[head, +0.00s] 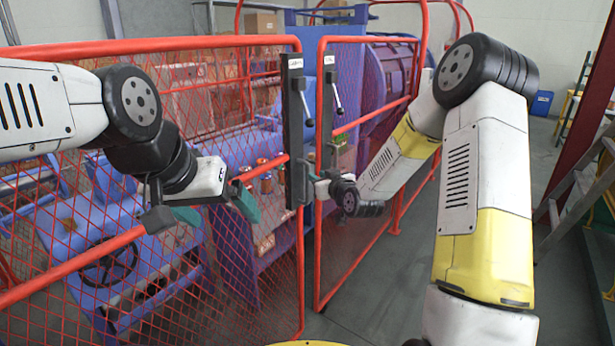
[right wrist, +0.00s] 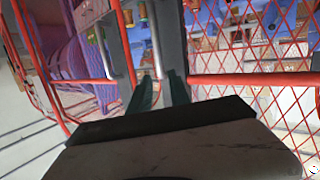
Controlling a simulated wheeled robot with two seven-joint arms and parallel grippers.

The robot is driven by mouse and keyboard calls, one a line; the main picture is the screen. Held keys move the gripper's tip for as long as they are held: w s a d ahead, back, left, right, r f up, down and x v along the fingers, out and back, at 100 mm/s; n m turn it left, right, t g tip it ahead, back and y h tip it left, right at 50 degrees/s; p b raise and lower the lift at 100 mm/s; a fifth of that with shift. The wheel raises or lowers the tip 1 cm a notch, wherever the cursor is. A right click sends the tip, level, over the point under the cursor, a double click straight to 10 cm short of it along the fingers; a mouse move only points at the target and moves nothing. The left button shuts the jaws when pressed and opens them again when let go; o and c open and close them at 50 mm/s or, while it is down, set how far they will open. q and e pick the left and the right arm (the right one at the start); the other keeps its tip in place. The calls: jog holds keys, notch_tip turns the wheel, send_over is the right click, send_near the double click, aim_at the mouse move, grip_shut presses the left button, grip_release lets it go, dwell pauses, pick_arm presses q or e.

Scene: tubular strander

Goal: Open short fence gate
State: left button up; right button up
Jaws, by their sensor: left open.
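Two red mesh fence panels stand side by side in the head view: a left panel (head: 95,265) and a narrower right panel (head: 352,250), with a slim upright gap between them. I cannot tell which is the short gate. Each has a dark latch plate with a lever handle, the left handle (head: 304,100) and the right handle (head: 336,95). My left gripper (head: 215,208) is open and empty in front of the left panel. My right gripper (head: 308,185) is at the lower latch plates; its teal fingers (right wrist: 160,90) point at the gap and a dark upright. Their hold is unclear.
Behind the mesh stand a blue-purple machine with a handwheel (head: 105,262) and a purple drum (head: 392,75). A ladder (head: 575,190) leans at the right. Grey floor (head: 572,285) is clear at the lower right. My right arm covers part of the right side.

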jog(key=w+a+f+m+t, duration=0.1)
jog(key=w+a+f+t, duration=0.1)
jog(key=w, duration=0.6)
jog(key=shift+w+a+f+t, duration=0.3)
jog(key=shift+w+a+f, duration=0.1)
jog(key=shift+a+f, duration=0.45)
jog(key=shift+d+f, duration=0.1)
grip_shut()
dwell(0.8)
